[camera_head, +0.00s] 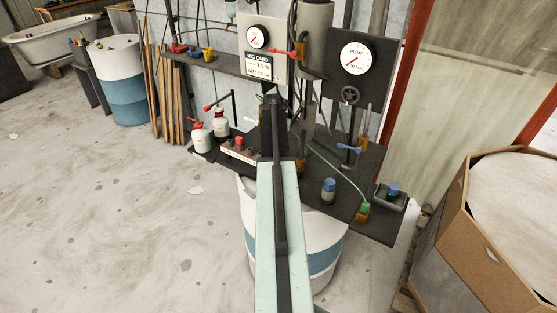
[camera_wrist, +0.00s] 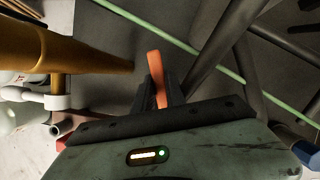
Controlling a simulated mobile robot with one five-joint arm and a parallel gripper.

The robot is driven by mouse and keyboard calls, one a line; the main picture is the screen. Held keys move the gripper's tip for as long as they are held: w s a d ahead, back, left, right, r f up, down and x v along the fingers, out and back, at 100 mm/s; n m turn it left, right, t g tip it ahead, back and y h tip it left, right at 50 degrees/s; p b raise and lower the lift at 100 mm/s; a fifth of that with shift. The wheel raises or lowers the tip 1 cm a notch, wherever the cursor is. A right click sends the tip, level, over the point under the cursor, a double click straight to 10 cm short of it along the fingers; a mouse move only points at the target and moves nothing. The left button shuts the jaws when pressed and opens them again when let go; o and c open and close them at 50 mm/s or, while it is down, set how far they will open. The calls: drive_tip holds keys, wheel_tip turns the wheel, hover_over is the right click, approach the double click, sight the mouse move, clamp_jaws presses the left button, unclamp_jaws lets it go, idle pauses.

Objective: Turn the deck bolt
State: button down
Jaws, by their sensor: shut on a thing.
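In the wrist view my gripper (camera_wrist: 160,92) is shut on a thin orange piece (camera_wrist: 155,66) that stands up between its dark fingers. The piece looks like a flat handle over a dark plate (camera_wrist: 110,32); I cannot tell for sure that it belongs to the deck bolt. What lies below the fingers is hidden. In the head view my pale green arm covers the middle of the dark bench (camera_head: 385,220), and my gripper cannot be made out there.
An ochre pipe (camera_wrist: 50,48) and white fitting (camera_wrist: 58,102) stand left of my gripper; dark rods (camera_wrist: 225,42) and a green hose (camera_wrist: 150,22) are close by. The bench carries gauges (camera_head: 355,58), red-capped bottles (camera_head: 201,137) and a blue-handled valve (camera_head: 348,148). Floor at left is open.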

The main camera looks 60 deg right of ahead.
drive_tip(key=shift+f+b, duration=1.15)
drive_tip(key=shift+b, duration=0.05)
drive_tip(key=m+g, duration=0.1)
drive_tip(key=m, duration=0.3)
drive_tip(key=shift+w+d+m+g, duration=0.1)
drive_tip(key=shift+m+g, duration=0.2)
drive_tip(key=shift+g, duration=0.1)
drive_tip(key=m+g, duration=0.1)
drive_tip(key=m, duration=0.2)
drive_tip(key=shift+m, duration=0.4)
drive_tip(key=shift+s+n, duration=0.2)
drive_tip(key=shift+n, duration=0.1)
drive_tip(key=shift+n, duration=0.8)
